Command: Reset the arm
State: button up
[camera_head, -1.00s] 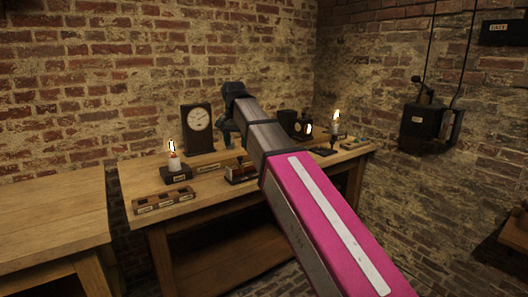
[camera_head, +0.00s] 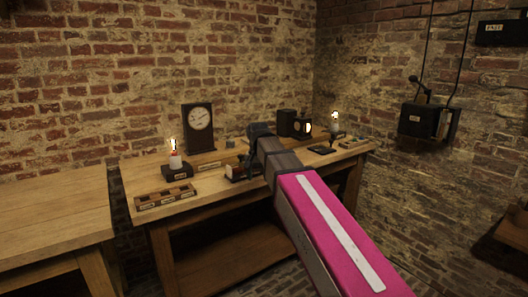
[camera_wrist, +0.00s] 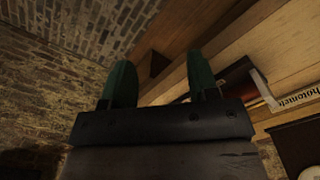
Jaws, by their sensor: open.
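My arm reaches from the lower right toward the wooden workbench (camera_head: 185,210) in the head view. The arm's own links hide my gripper's fingers there. In the wrist view my gripper (camera_wrist: 160,85) shows two green fingers standing apart, with nothing seen between them. Past the fingers lie the brick wall and wooden planks, tilted in the picture.
On the bench stand a clock (camera_head: 200,128), a candle-like lamp (camera_head: 176,162), a slotted wooden tray (camera_head: 165,199), a dark lamp box (camera_head: 287,122) and a lit bulb (camera_head: 335,126). A second table (camera_head: 50,220) is at left. A black wall box (camera_head: 428,120) hangs at right.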

jog(key=s+d+f, duration=0.4)
jog(key=d+f, duration=0.3)
jog(key=f, duration=0.3)
jog(key=s+d+f+n, duration=0.1)
jog(key=s+d+f, duration=0.3)
jog(key=d+f, duration=0.3)
jog(key=s+d+f, duration=0.5)
jog(key=d+f, duration=0.2)
jog(key=f, duration=0.6)
jog(key=shift+f+n, duration=0.15)
jog(key=shift+n, duration=0.15)
